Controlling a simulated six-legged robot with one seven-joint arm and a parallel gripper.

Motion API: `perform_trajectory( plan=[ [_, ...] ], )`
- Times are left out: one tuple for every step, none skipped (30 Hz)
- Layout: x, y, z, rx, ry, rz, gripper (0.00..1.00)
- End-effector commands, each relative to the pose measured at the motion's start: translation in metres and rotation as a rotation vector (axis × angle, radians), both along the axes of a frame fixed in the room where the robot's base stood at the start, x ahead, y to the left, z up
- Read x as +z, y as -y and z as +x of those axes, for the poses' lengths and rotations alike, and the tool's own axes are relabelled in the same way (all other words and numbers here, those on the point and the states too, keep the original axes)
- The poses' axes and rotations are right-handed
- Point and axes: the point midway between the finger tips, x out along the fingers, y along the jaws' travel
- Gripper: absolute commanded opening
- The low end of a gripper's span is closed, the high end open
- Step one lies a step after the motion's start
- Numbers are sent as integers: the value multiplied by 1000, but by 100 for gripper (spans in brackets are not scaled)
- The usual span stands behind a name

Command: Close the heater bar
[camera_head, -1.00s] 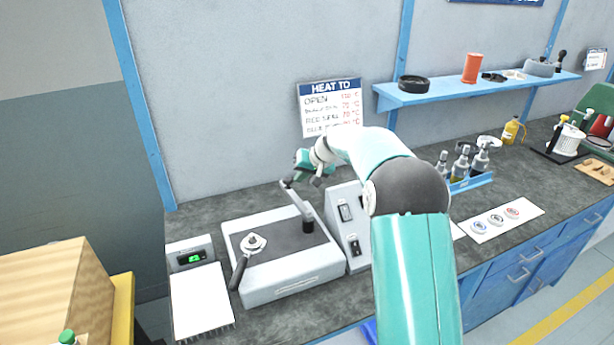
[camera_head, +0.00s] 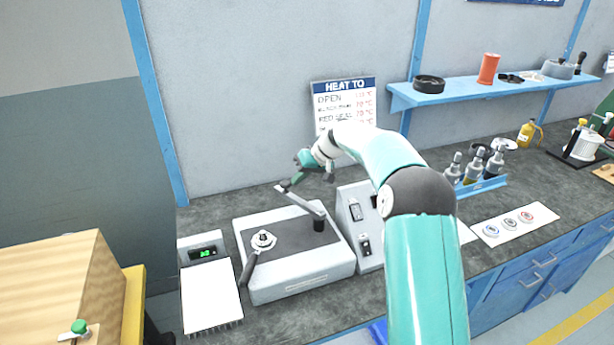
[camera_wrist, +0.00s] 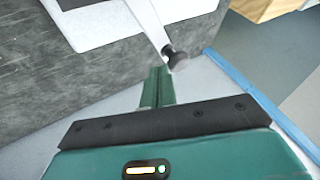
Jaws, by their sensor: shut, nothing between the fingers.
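The heater bar (camera_head: 302,202) is a thin grey arm on a dark post at the right of the heater unit (camera_head: 290,250). It points up-left from the post, toward the back of the unit. In the wrist view its free end carries a black knob (camera_wrist: 176,58). My gripper (camera_head: 298,181) is at the bar's free end, behind the unit. In the wrist view my teal fingers (camera_wrist: 158,84) are shut and empty, with their tips close beside the knob. I cannot tell whether they touch it.
A round metal fitting (camera_head: 263,240) with a dark handle sits on the unit's left. A scale (camera_head: 203,252) and white pad (camera_head: 211,297) lie left of it. A switch box (camera_head: 358,222) stands right, partly behind my arm. The wall is close behind.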

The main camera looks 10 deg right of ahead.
Motion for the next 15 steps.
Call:
perform_trajectory(
  plan=[
    [-1, -5, -1, 44, -1, 3, 0],
    [-1, -8, -3, 73, 0, 1, 0],
    [0, -12, -5, 111, -1, 2, 0],
    [-1, -15, -6, 141, 0, 2, 0],
    [-1, -18, -8, 168, -1, 3, 0],
    [-1, -22, -11, 208, -1, 2, 0],
    [0, -25, -12, 236, 0, 2, 0],
    [0, -27, -14, 264, 1, 2, 0],
    [-1, -31, -17, 303, 0, 2, 0],
    [-1, -33, -19, 330, 0, 2, 0],
    [-1, -36, -21, 360, 0, 2, 0],
    [0, -39, -24, 397, 0, 2, 0],
    [0, -41, -27, 426, 0, 2, 0],
    [0, -43, -29, 454, -1, 2, 0],
    [0, -47, -32, 493, 0, 3, 0]
  ],
)
